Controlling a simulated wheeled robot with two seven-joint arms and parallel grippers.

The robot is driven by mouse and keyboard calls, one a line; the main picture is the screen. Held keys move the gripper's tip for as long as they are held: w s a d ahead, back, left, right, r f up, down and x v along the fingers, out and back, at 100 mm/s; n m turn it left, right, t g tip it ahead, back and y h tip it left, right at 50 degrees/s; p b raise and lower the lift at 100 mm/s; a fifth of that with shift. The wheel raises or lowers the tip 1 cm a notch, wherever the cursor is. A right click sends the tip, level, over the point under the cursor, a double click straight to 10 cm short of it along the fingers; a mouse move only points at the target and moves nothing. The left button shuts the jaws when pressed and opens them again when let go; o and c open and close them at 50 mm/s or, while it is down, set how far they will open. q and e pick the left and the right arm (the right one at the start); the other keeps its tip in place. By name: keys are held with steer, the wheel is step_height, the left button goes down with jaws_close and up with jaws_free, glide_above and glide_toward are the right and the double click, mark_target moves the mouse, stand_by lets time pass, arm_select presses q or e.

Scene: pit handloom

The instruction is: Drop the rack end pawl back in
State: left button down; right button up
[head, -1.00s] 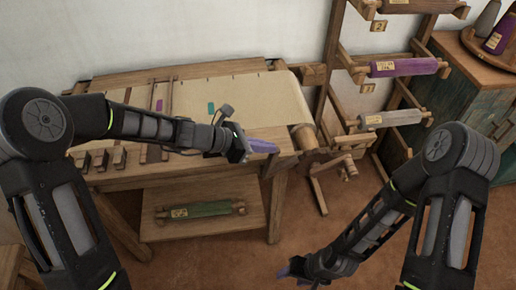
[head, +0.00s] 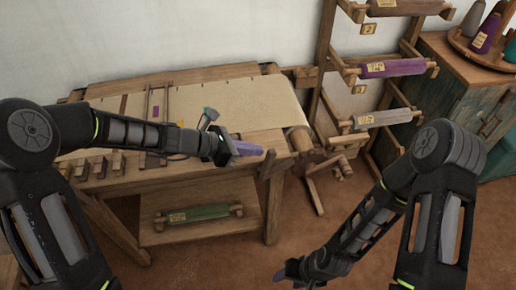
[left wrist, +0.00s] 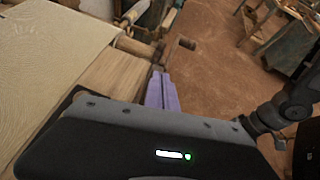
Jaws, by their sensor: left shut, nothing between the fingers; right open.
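My left gripper (head: 249,149) has purple fingers, shut and empty, above the right end of the loom's front beam. In the left wrist view its fingers (left wrist: 161,91) lie together, pointing toward the beam end. The cloth roller (head: 300,138) is just right of the fingertips, apart from them; its end (left wrist: 135,46) shows in the left wrist view. A wooden piece with a handle (head: 338,167) sits beyond it at the rack's foot. I cannot make out which small part is the pawl. My right gripper (head: 286,272) is low over the floor, far from the loom; it is open.
The wooden rack (head: 322,75) holds several labelled rolls, including a purple one (head: 393,68). A green roll (head: 200,212) lies on the loom's lower shelf. A cabinet (head: 485,100) with thread cones stands at the right. The brown floor (head: 225,265) in front is clear.

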arm_select(q)
steer(key=s+a+r, duration=0.2)
steer(key=a+r, duration=0.1)
steer(key=r, duration=0.6)
steer(key=shift+s+a+r, duration=0.2)
steer(key=shift+a, duration=0.2)
steer(key=s+a+f+m+y, duration=0.25)
steer(key=f+m, duration=0.35)
steer(key=f, duration=0.4)
steer(key=s+a+f+m+y, duration=0.1)
steer(key=a+f+m+y, duration=0.4)
steer(key=f, duration=0.4)
steer(key=s+d+f+m+g, duration=0.1)
steer(key=s+d+f+m, duration=0.1)
steer(key=s+f, duration=0.3)
steer(key=s+d+f+m+g, duration=0.1)
steer(key=s+d+f+m, duration=0.2)
steer(key=s, duration=0.6)
steer(key=s+d+f+m+g+h, duration=0.1)
steer(key=s+d+f+m+g, duration=0.1)
steer(key=s+f+m, duration=0.3)
step_height(320, 180, down, 4)
steer(key=s, duration=0.2)
steer(key=shift+s+d+r+m, duration=0.2)
steer(key=shift+s+d+m, duration=0.05)
steer(key=shift+s+m, duration=0.05)
